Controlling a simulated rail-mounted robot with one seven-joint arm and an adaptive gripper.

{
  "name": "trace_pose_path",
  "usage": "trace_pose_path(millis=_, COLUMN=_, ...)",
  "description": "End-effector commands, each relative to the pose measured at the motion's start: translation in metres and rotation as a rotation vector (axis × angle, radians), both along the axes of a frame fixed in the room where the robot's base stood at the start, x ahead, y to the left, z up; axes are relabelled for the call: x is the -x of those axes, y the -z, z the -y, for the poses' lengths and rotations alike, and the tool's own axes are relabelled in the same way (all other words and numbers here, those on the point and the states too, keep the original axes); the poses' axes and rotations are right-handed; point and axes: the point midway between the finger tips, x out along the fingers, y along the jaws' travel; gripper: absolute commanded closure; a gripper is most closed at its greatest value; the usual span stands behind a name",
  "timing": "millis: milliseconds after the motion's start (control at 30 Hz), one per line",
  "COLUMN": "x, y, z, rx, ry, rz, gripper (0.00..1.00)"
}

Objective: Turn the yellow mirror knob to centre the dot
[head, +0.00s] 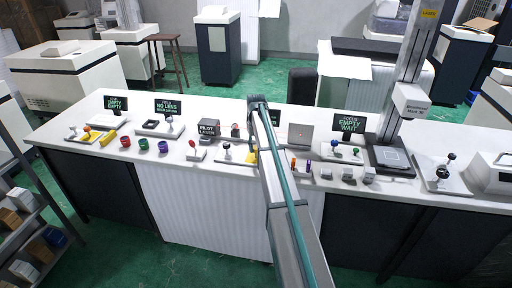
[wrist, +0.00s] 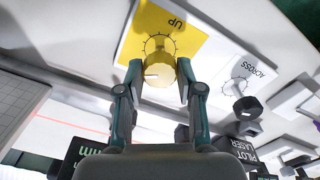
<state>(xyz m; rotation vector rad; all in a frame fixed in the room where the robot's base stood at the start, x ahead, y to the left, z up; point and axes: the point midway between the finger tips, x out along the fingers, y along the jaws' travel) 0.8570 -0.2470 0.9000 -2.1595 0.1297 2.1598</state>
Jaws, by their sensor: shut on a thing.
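The yellow mirror knob (wrist: 158,75) is in the middle of the wrist view, on a yellow plate (wrist: 185,40) marked UP with a dial of tick marks. A pale pointer line shows on the knob's face. My gripper (wrist: 160,68) has one finger on each side of the knob and is shut on it. In the head view a small yellow part (head: 251,157) shows beside my arm, which hides the gripper and knob. A thin red line (wrist: 70,124) crosses a pale surface at left in the wrist view. I cannot make out the dot.
The PILOT LASER box (head: 208,127) stands left of my arm on the bench. A grey box (head: 299,135) and small blocks are to the right.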

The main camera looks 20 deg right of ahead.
Motion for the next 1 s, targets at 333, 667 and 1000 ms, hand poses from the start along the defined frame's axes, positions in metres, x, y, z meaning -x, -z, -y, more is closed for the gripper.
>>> trace_pose_path(millis=333, x=0.000, y=0.000, z=0.000, rx=0.000, ry=0.000, rz=0.001, gripper=0.57)
trace_pose_path(millis=667, x=0.000, y=0.000, z=0.000, rx=0.000, ry=-0.001, rz=0.000, gripper=0.38)
trace_pose_path(millis=1000, x=-0.001, y=-0.022, z=0.000, rx=0.000, ry=-0.001, rz=0.001, gripper=0.38)
